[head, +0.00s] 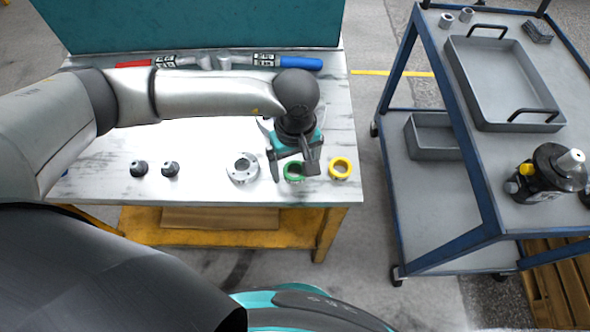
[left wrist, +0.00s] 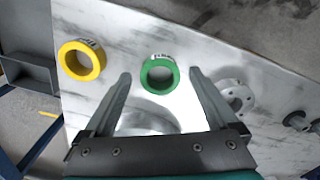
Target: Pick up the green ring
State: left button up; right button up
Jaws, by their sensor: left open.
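The green ring (head: 293,172) lies flat on the white worktable (head: 90,185), near its front edge. In the head view my left gripper (head: 294,177) hangs over it and hides part of it. In the left wrist view the green ring (left wrist: 159,74) is whole and shows between and just beyond the tips of my left gripper (left wrist: 160,74). The fingers are spread apart with nothing between them, and I cannot tell the exact height above the ring. My right gripper is not in view.
A yellow ring (head: 340,168) lies right of the green one and a grey flanged disc (head: 242,168) left of it. Two dark fittings (head: 154,169) stand further left. Hammers lie at the back. A blue-framed cart (head: 470,190) with a grey tray (head: 505,85) stands at right.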

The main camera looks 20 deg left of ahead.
pick_arm(q)
jog(key=c, duration=1.4)
jog(key=shift+r, duration=0.15)
